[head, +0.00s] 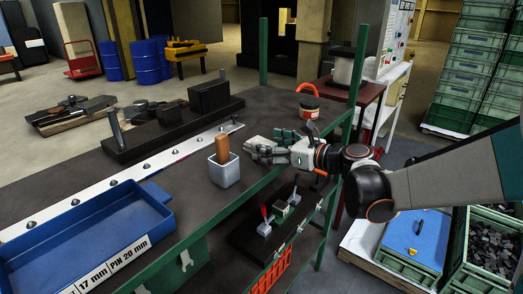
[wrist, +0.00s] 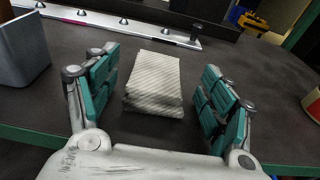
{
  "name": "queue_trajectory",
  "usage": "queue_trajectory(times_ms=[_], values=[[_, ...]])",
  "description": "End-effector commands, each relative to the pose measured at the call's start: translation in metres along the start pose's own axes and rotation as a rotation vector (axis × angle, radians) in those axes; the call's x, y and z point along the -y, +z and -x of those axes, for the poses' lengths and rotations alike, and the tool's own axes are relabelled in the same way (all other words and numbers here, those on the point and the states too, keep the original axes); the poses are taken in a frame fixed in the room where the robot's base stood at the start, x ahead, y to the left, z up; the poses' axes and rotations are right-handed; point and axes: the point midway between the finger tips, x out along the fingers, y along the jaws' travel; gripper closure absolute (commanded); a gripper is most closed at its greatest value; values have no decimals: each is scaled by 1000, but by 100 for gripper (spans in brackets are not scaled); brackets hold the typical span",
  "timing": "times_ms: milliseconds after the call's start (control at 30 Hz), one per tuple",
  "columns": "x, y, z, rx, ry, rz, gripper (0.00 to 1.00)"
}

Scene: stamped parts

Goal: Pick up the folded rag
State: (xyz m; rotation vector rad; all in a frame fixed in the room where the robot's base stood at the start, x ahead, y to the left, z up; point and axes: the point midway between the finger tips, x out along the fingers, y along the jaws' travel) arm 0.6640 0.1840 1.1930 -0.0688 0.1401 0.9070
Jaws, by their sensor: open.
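The folded rag (wrist: 155,82) is a pale, finely striped stack of cloth lying on the dark tabletop. In the head view the rag (head: 259,142) shows just left of my fingers, partly hidden by them. My gripper (wrist: 158,88) is open, with one teal-padded finger on each side of the rag and a gap on both sides. In the head view my gripper (head: 270,148) is low over the table near its right edge, pointing left.
A grey cup (head: 224,171) holding a brown-handled tool stands left of the rag. A blue tray (head: 85,240) lies at the front left. A metal strip (head: 130,171) with knobs runs along the table.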

Motion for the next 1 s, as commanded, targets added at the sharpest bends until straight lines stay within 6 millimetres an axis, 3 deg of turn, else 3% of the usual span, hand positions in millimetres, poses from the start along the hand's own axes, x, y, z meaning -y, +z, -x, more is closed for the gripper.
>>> queue_trajectory(times_ms=[267, 467, 833, 1000], values=[[0, 0, -7, 0, -1, 0, 25], [0, 0, -7, 0, -1, -1, 68], [0, 1, -6, 0, 0, -1, 68], [0, 12, -5, 0, 0, -1, 68]])
